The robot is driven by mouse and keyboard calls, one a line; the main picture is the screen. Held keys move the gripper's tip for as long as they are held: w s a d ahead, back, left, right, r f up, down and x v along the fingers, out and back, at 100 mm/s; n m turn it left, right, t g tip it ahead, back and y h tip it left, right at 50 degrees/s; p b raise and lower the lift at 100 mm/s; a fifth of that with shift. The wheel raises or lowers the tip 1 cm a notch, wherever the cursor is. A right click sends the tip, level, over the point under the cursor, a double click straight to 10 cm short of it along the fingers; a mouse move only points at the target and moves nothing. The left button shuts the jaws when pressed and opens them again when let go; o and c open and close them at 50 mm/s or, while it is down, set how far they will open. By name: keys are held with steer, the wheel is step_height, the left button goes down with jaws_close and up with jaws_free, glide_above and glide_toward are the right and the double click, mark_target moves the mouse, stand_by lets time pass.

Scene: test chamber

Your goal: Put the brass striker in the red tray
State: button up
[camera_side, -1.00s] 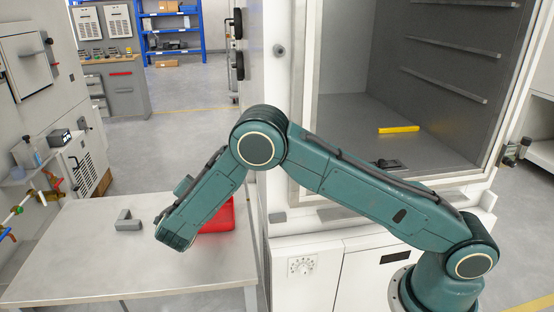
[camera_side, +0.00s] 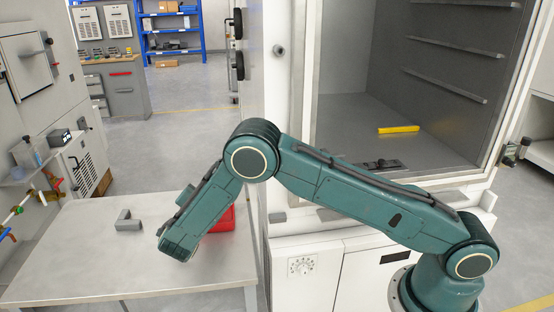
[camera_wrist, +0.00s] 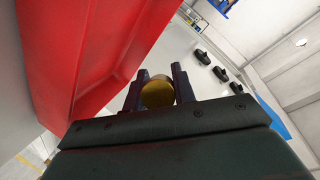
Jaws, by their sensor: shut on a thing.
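The brass striker (camera_wrist: 157,92) shows in the wrist view as a round gold end between the two dark fingers of my gripper (camera_wrist: 159,88), which is shut on it. The red tray (camera_wrist: 95,55) fills the left of the wrist view, close beside the fingers. In the side view the red tray (camera_side: 226,218) stands on the table, partly hidden behind my arm. In the side view the fingers and the striker are hidden by my arm.
A grey angled block (camera_side: 128,221) lies on the pale table (camera_side: 70,255) left of my arm. The open chamber (camera_side: 345,140) is at the right, with a yellow bar (camera_side: 398,129) and a dark flat part (camera_side: 378,164) on its floor. The table's left part is clear.

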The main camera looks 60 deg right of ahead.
steer(key=shift+f, duration=0.25)
steer(key=o, duration=1)
steer(key=shift+f, duration=0.1)
steer(key=shift+s+a+r, duration=0.1)
steer(key=shift+r, duration=0.6)
steer(key=v, duration=1.1)
steer(key=shift+s+a+r, duration=0.15)
steer(key=shift+a+r, duration=0.1)
steer(key=shift+a, duration=0.05)
